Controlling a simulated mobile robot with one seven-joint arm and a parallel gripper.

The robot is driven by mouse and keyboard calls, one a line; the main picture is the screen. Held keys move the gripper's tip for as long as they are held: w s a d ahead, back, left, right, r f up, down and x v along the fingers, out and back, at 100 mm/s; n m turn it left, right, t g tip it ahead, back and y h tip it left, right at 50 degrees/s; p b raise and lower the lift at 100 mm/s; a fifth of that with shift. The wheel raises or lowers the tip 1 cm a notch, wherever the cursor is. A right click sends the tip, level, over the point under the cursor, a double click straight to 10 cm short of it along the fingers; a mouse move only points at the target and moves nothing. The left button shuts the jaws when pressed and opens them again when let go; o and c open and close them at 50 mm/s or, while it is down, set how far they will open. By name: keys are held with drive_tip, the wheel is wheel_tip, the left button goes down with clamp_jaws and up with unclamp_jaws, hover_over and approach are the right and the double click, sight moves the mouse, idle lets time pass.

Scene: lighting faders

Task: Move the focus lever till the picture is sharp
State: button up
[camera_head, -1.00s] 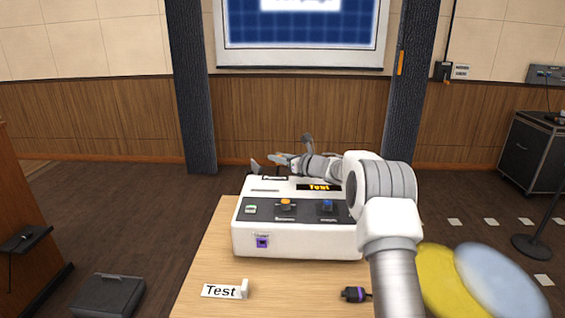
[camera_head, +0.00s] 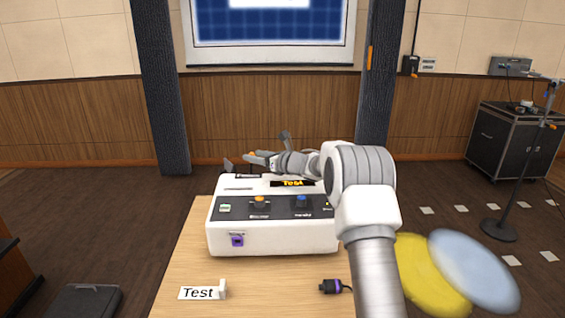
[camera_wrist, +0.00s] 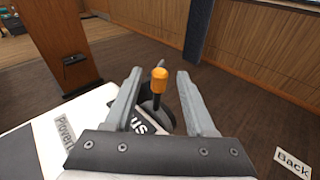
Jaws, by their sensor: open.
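The focus lever (camera_wrist: 159,82), a dark stem with an orange knob, stands between my gripper's open fingers (camera_wrist: 158,76) in the wrist view. Gaps show on both sides of the knob. A label ending in "us" (camera_wrist: 140,126) lies beside its base, partly hidden by my gripper. In the head view my gripper (camera_head: 252,158) is at the rear of the white projector box (camera_head: 270,238), where the lever is hard to make out. The picture on the screen (camera_head: 270,28) is a blue grid with a white panel. Its top is cut off, so I cannot judge its sharpness.
The box stands on a wooden table (camera_head: 190,262) with a "Test" sign (camera_head: 200,293) and a dark plug (camera_head: 333,286) in front. Yellow and pale-blue discs (camera_head: 432,275) are at the right. A wooden lectern (camera_wrist: 70,50) stands beyond the box in the wrist view.

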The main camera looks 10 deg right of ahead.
drive_tip(key=v, duration=1.5)
idle(0.4)
